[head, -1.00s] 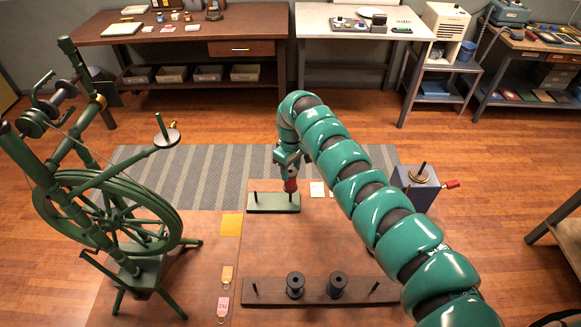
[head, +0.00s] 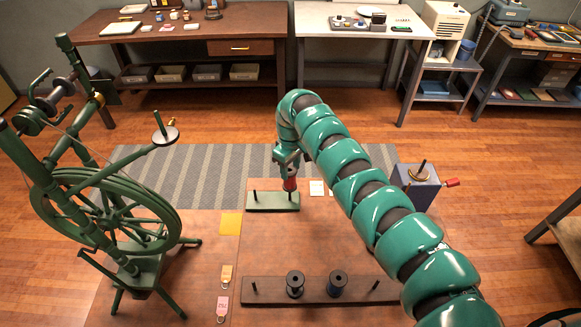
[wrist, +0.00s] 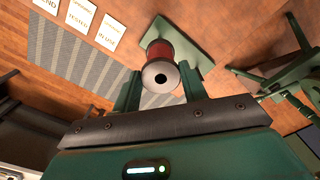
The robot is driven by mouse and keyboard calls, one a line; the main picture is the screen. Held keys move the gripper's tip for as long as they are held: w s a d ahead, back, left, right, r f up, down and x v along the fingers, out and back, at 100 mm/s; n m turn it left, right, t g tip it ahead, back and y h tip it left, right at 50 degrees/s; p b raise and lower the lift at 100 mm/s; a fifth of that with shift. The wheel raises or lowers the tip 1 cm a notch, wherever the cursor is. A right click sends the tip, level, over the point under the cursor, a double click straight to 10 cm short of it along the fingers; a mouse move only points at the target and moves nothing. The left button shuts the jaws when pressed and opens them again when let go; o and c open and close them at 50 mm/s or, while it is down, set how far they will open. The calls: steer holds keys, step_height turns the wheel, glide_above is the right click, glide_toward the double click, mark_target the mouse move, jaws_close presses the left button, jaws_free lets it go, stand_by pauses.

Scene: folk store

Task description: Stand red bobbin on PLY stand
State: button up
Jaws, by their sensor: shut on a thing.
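The red bobbin (head: 290,184) is upright between the fingers of my gripper (head: 289,172), at the right end of a green stand (head: 270,203). A bare dark peg rises from the stand's left end. In the wrist view, the red bobbin (wrist: 168,50) shows its pale round end with a dark hole, and both fingers of my gripper (wrist: 159,85) flank it. Part of the green stand (wrist: 195,40) shows behind it. I cannot tell whether the bobbin touches the stand or how far it is over a peg. No PLY lettering is readable on the stand.
A dark rack (head: 315,291) in front holds two dark bobbins and bare pegs. A green spinning wheel (head: 110,215) stands at left. A grey box with a peg (head: 415,188) is at right. Clear tabletop (head: 300,240) lies between stand and rack.

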mark_target(290, 181)
steer(key=shift+f+b, duration=2.15)
steer(key=shift+f, duration=1.4)
steer(key=o, duration=0.9)
steer(key=shift+r, duration=0.1)
step_height(290, 181, up, 17)
steer(key=b, duration=0.4)
steer(key=shift+r+b, duration=0.15)
steer(key=shift+b, duration=0.25)
